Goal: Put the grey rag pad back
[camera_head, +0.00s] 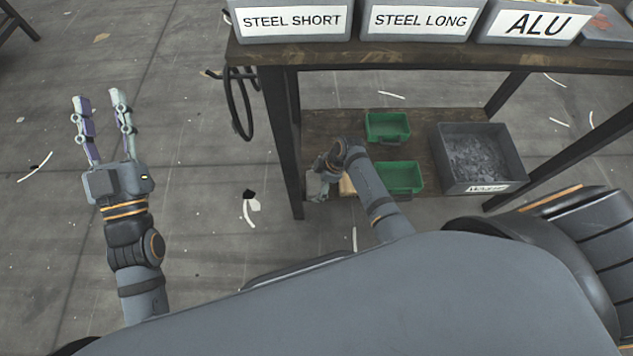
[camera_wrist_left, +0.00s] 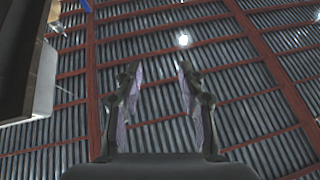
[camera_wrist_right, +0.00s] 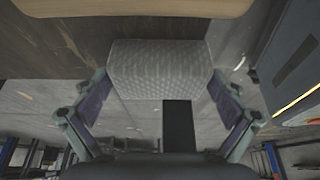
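The grey rag pad (camera_wrist_right: 160,68) shows in the right wrist view as a pale, textured block between the two fingertips of my right gripper (camera_wrist_right: 160,85). Both fingertips appear to touch its sides, so the gripper is shut on it. In the head view my right gripper (camera_head: 322,182) is at the left end of the lower shelf (camera_head: 325,125); the pad cannot be made out clearly there. My left gripper (camera_head: 98,105) is out to the left over bare floor, fingers apart and empty. In the left wrist view its open fingers (camera_wrist_left: 157,80) point towards the ceiling.
Two green bins (camera_head: 387,126) (camera_head: 402,176) and a grey bin of metal pieces (camera_head: 478,160) stand on the lower shelf. Labelled bins (camera_head: 292,20) line the tabletop above. A table leg (camera_head: 284,140) stands left of the right gripper.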

